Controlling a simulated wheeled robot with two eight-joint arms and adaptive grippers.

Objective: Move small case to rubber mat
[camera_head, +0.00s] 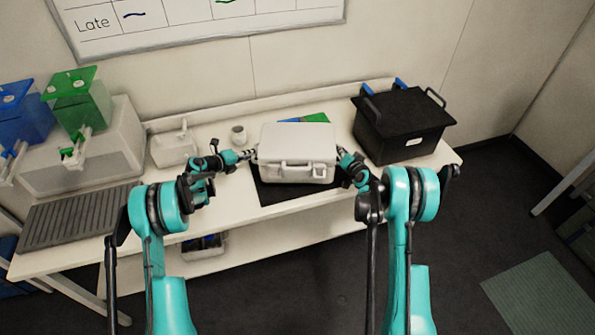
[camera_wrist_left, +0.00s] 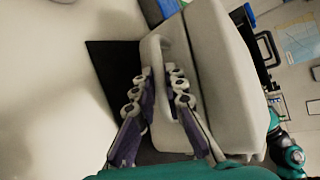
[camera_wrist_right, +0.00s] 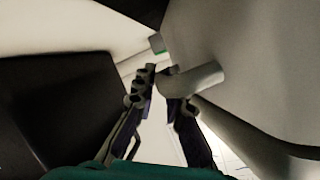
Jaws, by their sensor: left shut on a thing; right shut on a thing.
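A white case (camera_head: 297,145) with a front handle and side handles is at the middle of the table, over a black mat (camera_head: 268,192). I cannot tell whether it rests on the mat or is slightly above it. My left gripper (camera_head: 251,155) is shut on its left side handle, which shows between the fingers (camera_wrist_left: 163,85) in the left wrist view. My right gripper (camera_head: 341,154) is shut on the right side handle, seen in the right wrist view (camera_wrist_right: 200,80). A grey-green mat (camera_head: 540,293) lies on the floor at right.
A black bin (camera_head: 402,125) with handles stands close to the right of the case. A smaller white box (camera_head: 174,149) and a small jar (camera_head: 239,135) are at left and behind. A ribbed grey mat (camera_head: 70,217) lies at the left. Blue and green containers (camera_head: 82,100) stand beyond it.

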